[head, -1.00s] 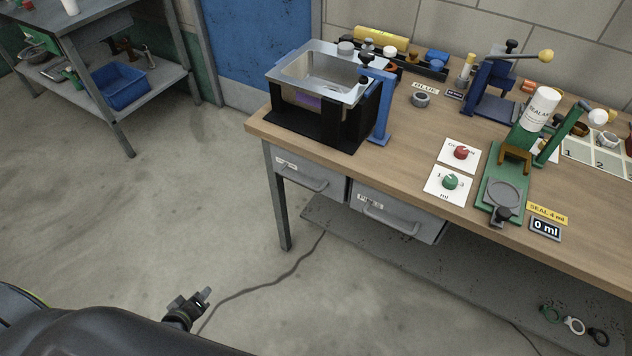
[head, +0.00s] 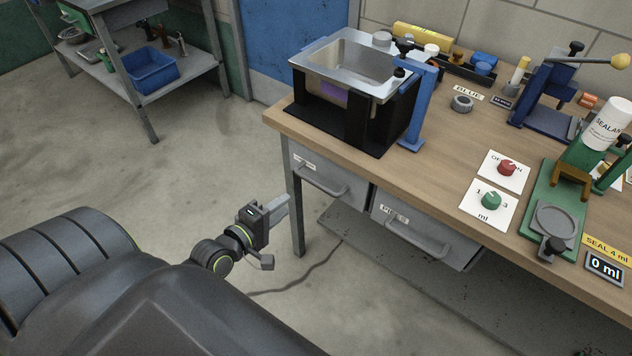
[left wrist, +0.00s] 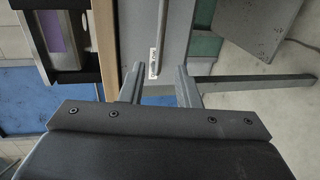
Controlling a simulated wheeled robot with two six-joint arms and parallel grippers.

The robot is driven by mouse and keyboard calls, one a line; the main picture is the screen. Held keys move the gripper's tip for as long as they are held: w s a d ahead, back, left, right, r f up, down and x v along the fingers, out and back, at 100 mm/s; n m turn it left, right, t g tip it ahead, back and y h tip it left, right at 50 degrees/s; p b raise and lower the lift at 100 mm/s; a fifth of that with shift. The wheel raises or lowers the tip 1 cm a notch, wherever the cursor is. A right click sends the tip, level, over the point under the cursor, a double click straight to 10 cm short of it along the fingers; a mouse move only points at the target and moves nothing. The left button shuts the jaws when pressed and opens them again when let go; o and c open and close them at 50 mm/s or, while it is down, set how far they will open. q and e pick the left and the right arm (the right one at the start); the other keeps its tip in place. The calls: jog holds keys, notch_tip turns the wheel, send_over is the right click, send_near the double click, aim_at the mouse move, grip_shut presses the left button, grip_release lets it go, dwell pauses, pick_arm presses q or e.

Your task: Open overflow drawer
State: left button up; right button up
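Two grey drawers hang under the bench top. The left drawer (head: 327,177) has a small label, too small to read, and a bar handle (head: 323,184); it looks shut. The right drawer (head: 425,232) has its own label and handle and also looks shut. My left gripper (head: 273,234) is open and empty, in front of and left of the left drawer, apart from its handle. In the left wrist view a labelled drawer front (left wrist: 175,40) and its handle (left wrist: 162,30) lie ahead, between the two spread fingers (left wrist: 158,86). My right gripper is not in view.
The wooden bench top (head: 440,150) carries a metal basin (head: 350,65) on a black stand, knobs on cards and a green press (head: 555,200). A bench leg (head: 296,215) stands near my left gripper. The floor left of the bench is clear.

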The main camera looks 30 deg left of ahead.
aim_at(314, 181)
pick_arm(q)
jog(key=b+x, duration=0.1)
jog(key=x, duration=1.2)
jog(key=shift+d, duration=0.1)
jog(key=shift+c, duration=0.3)
grip_shut()
